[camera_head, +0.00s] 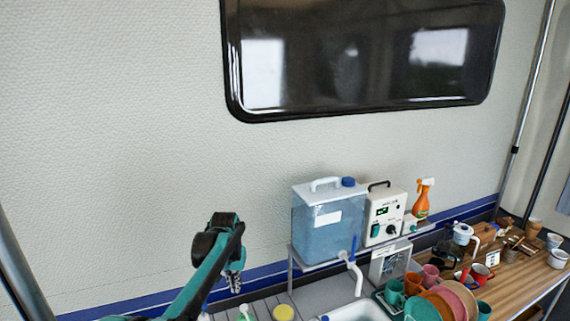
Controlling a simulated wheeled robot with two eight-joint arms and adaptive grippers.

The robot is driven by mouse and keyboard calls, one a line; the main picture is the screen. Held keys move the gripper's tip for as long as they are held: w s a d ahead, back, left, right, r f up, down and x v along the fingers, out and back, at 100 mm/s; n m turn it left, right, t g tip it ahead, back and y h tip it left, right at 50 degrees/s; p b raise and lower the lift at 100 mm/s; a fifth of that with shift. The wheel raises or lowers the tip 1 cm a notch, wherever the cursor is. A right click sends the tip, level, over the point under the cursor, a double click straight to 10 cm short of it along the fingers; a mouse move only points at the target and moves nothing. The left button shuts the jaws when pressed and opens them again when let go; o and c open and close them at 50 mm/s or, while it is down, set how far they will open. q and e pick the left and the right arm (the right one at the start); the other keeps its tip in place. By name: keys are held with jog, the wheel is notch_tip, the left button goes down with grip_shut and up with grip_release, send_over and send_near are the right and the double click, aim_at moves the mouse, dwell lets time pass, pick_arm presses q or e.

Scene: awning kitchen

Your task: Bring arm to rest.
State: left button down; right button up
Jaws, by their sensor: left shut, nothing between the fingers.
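My left arm comes in from the bottom left, teal and black. My left gripper (234,280) hangs at the end of its black wrist, in front of the wall and left of the blue water container. It is small in the picture, shut and empty, and touches nothing that I can see. My right arm and gripper do not show.
A blue water container (328,238) and a white control box (383,218) stand on a raised shelf. An orange spray bottle (422,200) is beside them. A dark window (365,55) is above.

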pick_arm(q)
jog(key=s+a+t+b, duration=0.1)
jog(key=s+t+b, duration=0.4)
jog(key=s, duration=1.3)
jog(key=s+a+f+n+b, duration=0.1)
jog(key=s+f+b, duration=0.6)
jog(key=s+f, duration=0.3)
jog(key=s, duration=0.4)
jog(key=shift+s+f+t, duration=0.3)
